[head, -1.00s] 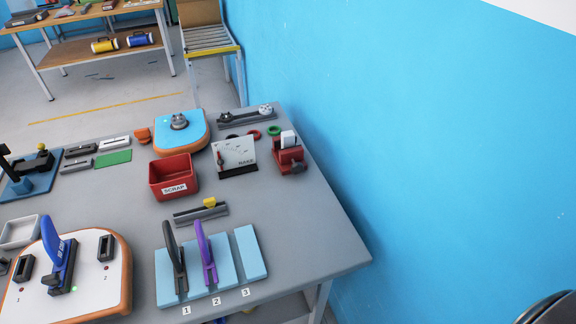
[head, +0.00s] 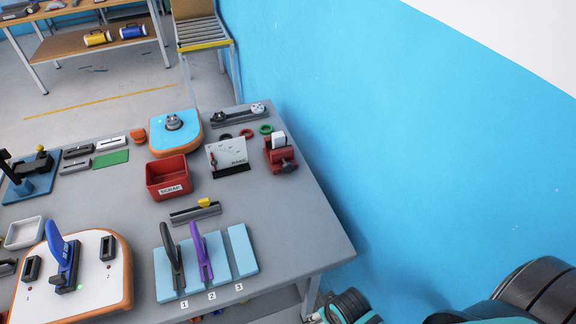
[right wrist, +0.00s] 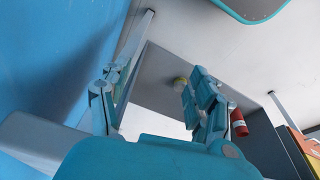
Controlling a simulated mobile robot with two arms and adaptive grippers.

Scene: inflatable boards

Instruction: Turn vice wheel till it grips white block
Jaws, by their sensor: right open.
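The red vice (head: 276,158) stands near the right edge of the grey table in the head view. The white block (head: 278,140) stands upright at its top, between or against the jaws; I cannot tell if it is gripped. The dark vice wheel (head: 289,166) is at the front right of the vice. My right gripper (right wrist: 157,82) is open and empty in the right wrist view, with its teal fingers apart. In the head view my right arm is at the lower right, well away from the vice. My left gripper is not in view.
A white panel (head: 225,152) and a red scrap bin (head: 172,178) stand left of the vice. Coloured rings (head: 246,133) lie behind it. The blue wall (head: 400,130) runs along the right. The tabletop (head: 290,220) in front of the vice is clear.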

